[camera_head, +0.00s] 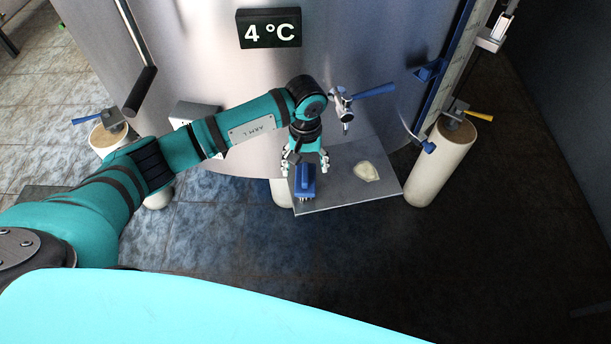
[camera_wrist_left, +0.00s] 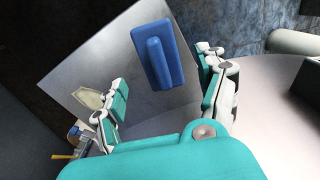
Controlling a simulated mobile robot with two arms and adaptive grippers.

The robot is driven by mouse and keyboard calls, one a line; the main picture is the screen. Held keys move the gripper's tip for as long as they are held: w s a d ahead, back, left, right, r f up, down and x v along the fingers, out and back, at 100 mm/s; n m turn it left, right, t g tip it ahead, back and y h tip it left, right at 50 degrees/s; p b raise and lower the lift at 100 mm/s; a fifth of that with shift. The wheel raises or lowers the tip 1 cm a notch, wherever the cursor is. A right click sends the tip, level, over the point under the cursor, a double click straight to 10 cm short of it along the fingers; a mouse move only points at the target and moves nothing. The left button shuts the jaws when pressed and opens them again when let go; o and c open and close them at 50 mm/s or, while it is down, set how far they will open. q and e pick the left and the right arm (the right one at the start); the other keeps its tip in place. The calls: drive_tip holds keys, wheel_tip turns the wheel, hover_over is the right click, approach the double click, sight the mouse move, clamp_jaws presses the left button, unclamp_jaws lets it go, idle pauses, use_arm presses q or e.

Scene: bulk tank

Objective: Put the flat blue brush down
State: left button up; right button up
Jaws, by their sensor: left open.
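The flat blue brush (camera_head: 305,182) rests on the left part of a grey metal shelf (camera_head: 330,204) in front of the tank, bristles down. In the left wrist view the brush (camera_wrist_left: 158,55) shows its blue back and raised grip, lying on the shelf near its edge. My left gripper (camera_head: 306,165) is open just above the brush. In the left wrist view its two fingers (camera_wrist_left: 160,88) are spread wide, with the brush beyond them and apart from both. My right gripper is not in view.
A pale flat piece (camera_head: 367,172) lies on the right part of the shelf. A tap with a blue handle (camera_head: 374,90) sticks out above the shelf. Pale round legs (camera_head: 440,160) stand beside it. The tank wall (camera_head: 210,60) with a 4 °C display (camera_head: 269,29) rises behind.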

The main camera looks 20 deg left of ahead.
sight(306, 172)
use_arm(q)
wheel_tip(306, 172, up, 6)
drive_tip(key=shift+r+b, duration=0.1)
drive_tip(key=shift+b, duration=0.55)
